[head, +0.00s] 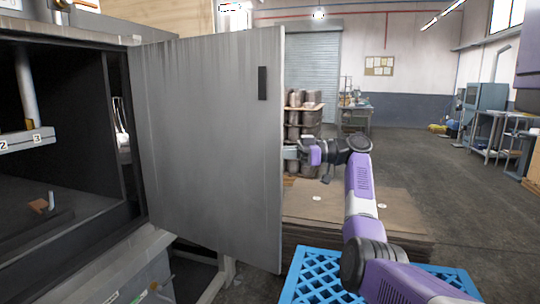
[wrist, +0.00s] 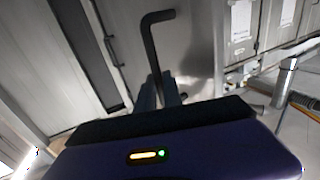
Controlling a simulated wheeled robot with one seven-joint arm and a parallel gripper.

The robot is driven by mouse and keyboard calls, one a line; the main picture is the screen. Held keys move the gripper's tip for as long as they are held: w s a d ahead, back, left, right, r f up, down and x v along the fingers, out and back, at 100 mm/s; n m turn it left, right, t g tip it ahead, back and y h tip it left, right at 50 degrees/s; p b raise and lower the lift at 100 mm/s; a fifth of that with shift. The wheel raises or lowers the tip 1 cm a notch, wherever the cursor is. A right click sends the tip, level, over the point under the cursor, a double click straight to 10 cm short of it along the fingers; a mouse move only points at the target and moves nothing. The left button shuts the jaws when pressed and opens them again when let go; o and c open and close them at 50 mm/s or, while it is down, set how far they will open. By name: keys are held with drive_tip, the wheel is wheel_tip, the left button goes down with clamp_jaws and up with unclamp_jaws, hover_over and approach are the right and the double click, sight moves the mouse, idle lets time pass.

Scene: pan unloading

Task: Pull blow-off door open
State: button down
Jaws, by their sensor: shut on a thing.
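The blow-off door (head: 205,140) is a flat grey metal panel with a small dark slot near its top free edge. In the head view it stands swung well open, hinged on the cabinet at the left. My gripper (head: 292,152) reaches to the door's far face at its right edge; its fingertips are hidden behind the panel. In the wrist view a dark bent bar handle (wrist: 150,45) runs down to the two fingers of my gripper (wrist: 160,92), which are shut on it. The exact contact is partly covered by my wrist housing.
The dark cabinet interior (head: 60,190) is exposed, with a numbered bar (head: 25,141) and a small block with an upright peg. A blue lattice crate (head: 320,278) stands low at the front. Behind are flat brown stacked sheets (head: 350,205). Open floor lies at the right.

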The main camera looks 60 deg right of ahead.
drive_tip(key=shift+w, duration=0.1)
drive_tip(key=c, duration=1.5)
unclamp_jaws()
drive_tip(key=v, duration=0.7)
drive_tip(key=shift+s+d, duration=0.2)
drive_tip(key=shift+s, duration=0.2)
